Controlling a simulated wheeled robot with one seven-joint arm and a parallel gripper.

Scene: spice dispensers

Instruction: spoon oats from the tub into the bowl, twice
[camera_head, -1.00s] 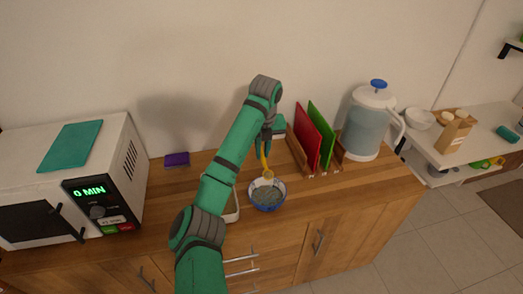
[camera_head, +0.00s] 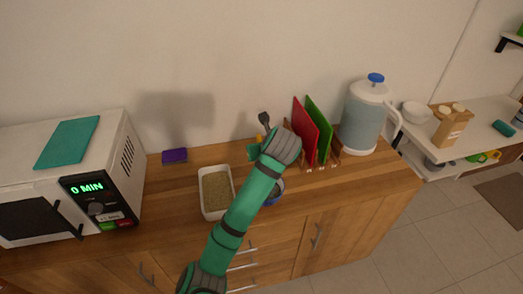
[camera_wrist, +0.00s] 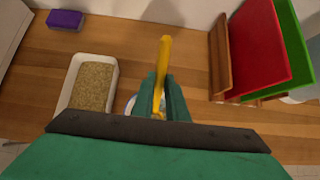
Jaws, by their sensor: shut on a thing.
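The white tub (camera_head: 204,207) of oats (camera_head: 216,188) stands on the wooden counter, and the tub also shows at left in the wrist view (camera_wrist: 66,92). The blue-and-white bowl (camera_head: 278,188) stands right of it, largely hidden behind my arm. In the wrist view only a bit of the bowl's rim (camera_wrist: 130,104) shows, beside my fingers. My gripper (camera_wrist: 161,92) is shut on the yellow handle of the spoon (camera_wrist: 163,58). The spoon's head is hidden, so I cannot tell whether it carries oats. In the head view my wrist covers most of the gripper.
Red (camera_head: 306,130) and green (camera_head: 320,125) boards stand in a rack right of the bowl, with a water jug (camera_head: 365,115) beyond. A purple block (camera_head: 175,156) and a microwave (camera_head: 110,165) are at left.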

